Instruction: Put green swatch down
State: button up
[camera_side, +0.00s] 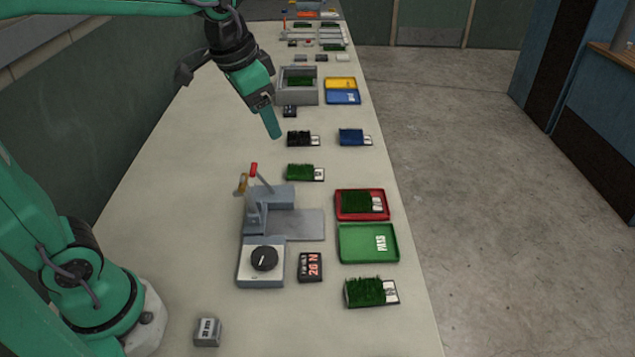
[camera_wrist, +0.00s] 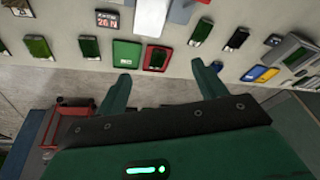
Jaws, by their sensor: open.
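My gripper (camera_side: 274,133) is open and empty, held above the bench to the left of a black swatch (camera_side: 298,138). Its two green fingers are spread in the wrist view (camera_wrist: 164,86) with nothing between them. A green swatch (camera_side: 300,171) lies on the bare bench behind the grey press. Another green swatch (camera_side: 358,201) lies in the red tray (camera_side: 340,213), and a third (camera_side: 370,292) lies on the bench at the front right. The red tray also shows in the wrist view (camera_wrist: 147,64). The green PASS tray (camera_side: 355,243) is empty.
A blue swatch (camera_side: 349,136) lies near the right edge. Yellow (camera_side: 340,83) and blue (camera_side: 341,97) trays stand farther back.

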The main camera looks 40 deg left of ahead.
jog(key=s+a+f+n+t, duration=0.1)
jog(key=s, duration=0.5)
jog(key=s+a+f+n+t, duration=0.1)
jog(key=s+f+n, duration=0.1)
jog(key=s, duration=0.5)
jog(key=shift+s+a, duration=0.15)
jog(key=shift+a, duration=0.1)
jog(key=shift+f, duration=0.1)
dwell(0.5)
